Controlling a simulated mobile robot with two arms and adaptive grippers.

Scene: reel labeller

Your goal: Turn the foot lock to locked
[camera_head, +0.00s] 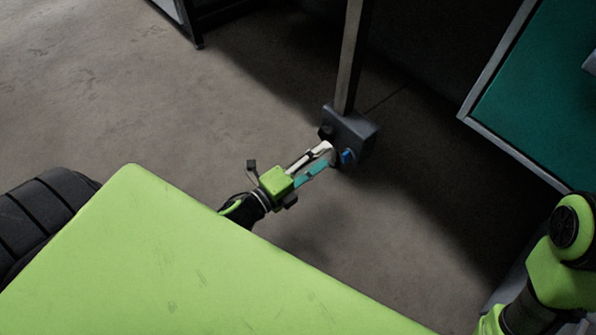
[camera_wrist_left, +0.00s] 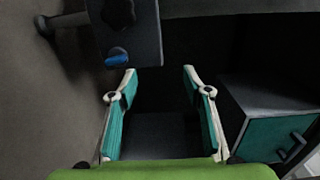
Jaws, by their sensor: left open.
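A dark grey box (camera_head: 355,130) sits at the foot of a post, low near the floor. It has a blue knob (camera_head: 348,156) and a round black knob (camera_head: 326,132) on its near face. In the left wrist view, the blue knob (camera_wrist_left: 117,57) is on the box (camera_wrist_left: 145,35), at upper left. My left gripper (camera_head: 324,158) is open, its fingertips close to the box's near face. In the left wrist view, the open jaws (camera_wrist_left: 159,75) are empty, and the blue knob lies left of and above the left fingertip. Whether they touch is unclear. My right gripper is out of view.
The post (camera_head: 353,50) rises from the box. A teal panel with a grey frame (camera_head: 505,140) stands to the right. A dark cabinet leg (camera_head: 195,35) is at top left. The concrete floor (camera_head: 150,110) left of the box is clear.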

